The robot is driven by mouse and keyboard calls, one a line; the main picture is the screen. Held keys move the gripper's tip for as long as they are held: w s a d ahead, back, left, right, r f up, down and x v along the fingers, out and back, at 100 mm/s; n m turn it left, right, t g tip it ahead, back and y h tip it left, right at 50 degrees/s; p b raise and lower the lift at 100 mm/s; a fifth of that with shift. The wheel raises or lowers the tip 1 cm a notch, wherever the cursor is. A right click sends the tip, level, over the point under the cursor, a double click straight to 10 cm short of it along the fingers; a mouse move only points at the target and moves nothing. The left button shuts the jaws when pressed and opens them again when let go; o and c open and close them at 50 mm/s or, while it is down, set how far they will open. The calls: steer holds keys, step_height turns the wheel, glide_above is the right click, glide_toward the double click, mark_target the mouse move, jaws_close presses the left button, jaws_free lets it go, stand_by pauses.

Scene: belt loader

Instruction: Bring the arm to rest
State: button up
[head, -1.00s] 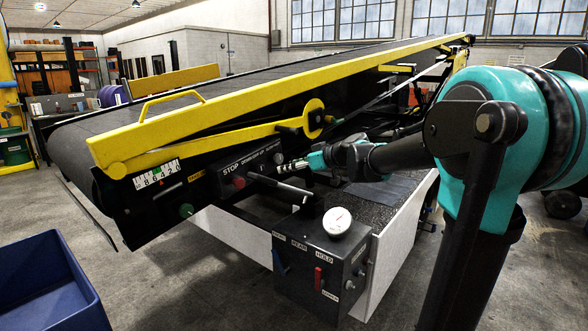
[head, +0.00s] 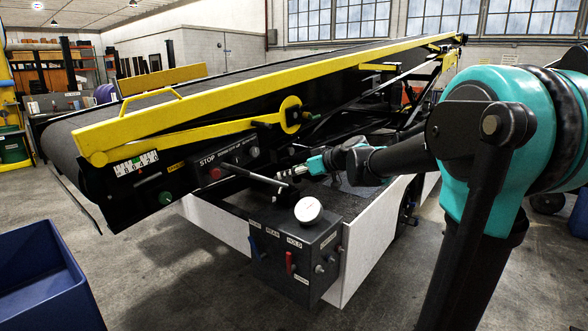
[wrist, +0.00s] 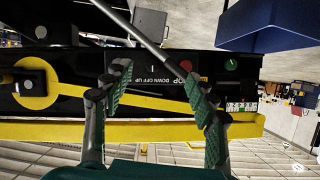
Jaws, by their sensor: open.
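My gripper (head: 300,170) is at the end of my teal and black arm, in front of the belt loader's side. In the wrist view my gripper (wrist: 158,90) is open, its two green-padded fingers apart with no object held between them. Beyond the fingers is the black control panel (wrist: 180,72) with a STOP label and buttons. The panel also shows in the head view (head: 205,160). A grey lever bar (head: 255,177) sticks out close to the fingertips. In the wrist view this bar (wrist: 130,22) runs slantwise past the fingers; I cannot tell whether they touch.
The yellow-railed conveyor (head: 200,108) slopes up to the right. A blue bin (head: 40,275) is at the lower left. Open floor lies between bin and loader.

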steer(key=s+d+f+m+g+h, duration=0.1)
steer(key=s+d+f+m+h, duration=0.2)
steer(key=s+d+f, duration=0.3)
steer(key=s+d+f+m+g+h, duration=0.1)
steer(key=s+d+f+m+h, duration=0.2)
steer(key=s+d+f, duration=0.4)
steer(key=s+d+f+m+g+h, duration=0.1)
steer(key=s+d+f+m+h, duration=0.3)
steer(key=s+f, duration=1.1)
steer(key=s+d, duration=0.1)
steer(key=d, duration=0.1)
steer(key=shift+s+d+f+g, duration=0.25)
steer(key=shift+s+d+g, duration=0.05)
steer(key=shift+d+g, duration=0.1)
